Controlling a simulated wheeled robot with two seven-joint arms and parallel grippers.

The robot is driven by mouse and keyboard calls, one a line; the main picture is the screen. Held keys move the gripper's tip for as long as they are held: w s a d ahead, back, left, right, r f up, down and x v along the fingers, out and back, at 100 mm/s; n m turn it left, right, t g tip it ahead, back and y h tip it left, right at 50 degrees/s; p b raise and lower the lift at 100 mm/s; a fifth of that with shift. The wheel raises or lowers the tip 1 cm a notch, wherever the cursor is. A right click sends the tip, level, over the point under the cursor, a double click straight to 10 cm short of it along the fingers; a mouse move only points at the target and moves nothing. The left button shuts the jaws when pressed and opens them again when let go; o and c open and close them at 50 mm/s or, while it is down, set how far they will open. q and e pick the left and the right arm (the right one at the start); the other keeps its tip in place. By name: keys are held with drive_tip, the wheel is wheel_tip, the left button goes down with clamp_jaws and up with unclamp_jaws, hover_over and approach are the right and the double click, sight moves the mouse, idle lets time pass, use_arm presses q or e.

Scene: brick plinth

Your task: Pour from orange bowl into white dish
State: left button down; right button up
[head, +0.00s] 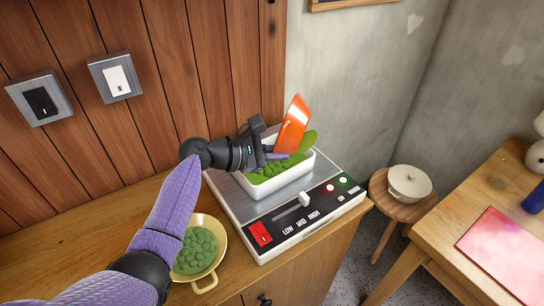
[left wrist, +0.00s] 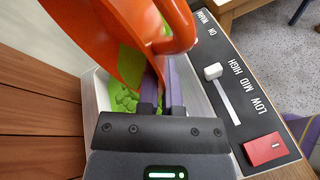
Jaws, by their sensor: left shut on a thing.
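My left gripper (head: 277,154) is shut on the orange bowl (head: 293,124), close to its handle, which shows in the left wrist view (left wrist: 179,30). The bowl is tipped steeply on its side above the white dish (head: 287,182). Lumpy green contents (head: 262,175) lie in the dish, and a smooth green patch (head: 309,141) shows beside the bowl's lower edge. In the left wrist view, green (left wrist: 124,98) shows below the bowl, with the dish's white wall (left wrist: 90,105) at the left. The bowl's inside is mostly hidden. My right gripper is not in view.
The dish stands on a hot plate with a slider (head: 304,198) and a red switch (head: 260,233). A yellow pan (head: 222,255) with green lumps stands at the front left. A wooden wall is close behind.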

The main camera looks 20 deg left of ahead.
use_arm(q)
drive_tip(key=shift+a+h+b, duration=0.3)
drive_tip(key=shift+b, duration=0.25)
drive_tip(key=shift+a+r+n+t+h, duration=0.15)
drive_tip(key=shift+a+n+t+h, duration=0.15)
drive_tip(key=shift+n+h, duration=0.2)
idle(0.5)
